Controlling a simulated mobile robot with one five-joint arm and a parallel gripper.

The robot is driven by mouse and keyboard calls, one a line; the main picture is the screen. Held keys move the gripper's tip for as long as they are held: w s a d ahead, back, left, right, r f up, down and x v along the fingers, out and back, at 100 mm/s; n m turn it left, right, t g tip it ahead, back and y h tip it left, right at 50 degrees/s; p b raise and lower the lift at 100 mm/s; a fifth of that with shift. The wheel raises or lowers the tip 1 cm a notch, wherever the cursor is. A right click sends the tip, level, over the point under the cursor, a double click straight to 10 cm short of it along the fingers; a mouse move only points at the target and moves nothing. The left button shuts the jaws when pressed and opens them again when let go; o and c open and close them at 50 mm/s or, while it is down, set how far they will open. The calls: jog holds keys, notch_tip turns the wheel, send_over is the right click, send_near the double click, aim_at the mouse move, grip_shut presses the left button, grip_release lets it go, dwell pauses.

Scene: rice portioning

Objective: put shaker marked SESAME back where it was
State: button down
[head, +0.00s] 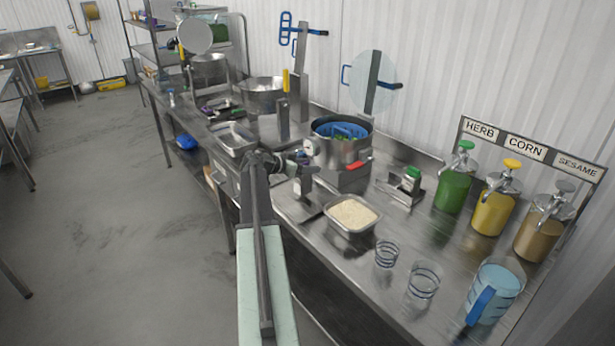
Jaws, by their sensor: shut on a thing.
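My gripper (294,162) is at the end of my arm, over the bench just left of the steel pot. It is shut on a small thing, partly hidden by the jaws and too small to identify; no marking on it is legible. A sign board carries the words HERB, CORN and SESAME. Below the SESAME label (577,167) stands a brown-filled jar (538,235) with a grey pump top. I cannot make out a separate shaker marked SESAME.
A steel pot (340,150) with a blue insert stands beside my gripper. A rice tray (351,226), two glasses (386,253) (423,281) and a blue-handled jug (495,290) stand nearer the front. Green (455,185) and yellow (493,207) pump jars stand at right. Some bench between tray and jars is bare.

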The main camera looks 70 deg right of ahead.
notch_tip(320, 180, down, 2)
jog(key=shift+f+b, duration=0.1)
jog(key=shift+b, duration=0.2)
jog(key=shift+r, duration=0.3)
jog(key=shift+f, duration=0.2)
jog(key=c, duration=0.6)
grip_release()
jog(key=shift+a+r, duration=0.1)
jog(key=shift+r+p, duration=0.25)
jog(key=shift+p, duration=0.2)
jog(key=p+v, duration=0.4)
jog(key=v, duration=0.7)
jog(key=shift+w+a, duration=0.3)
jog(key=shift+a, duration=0.05)
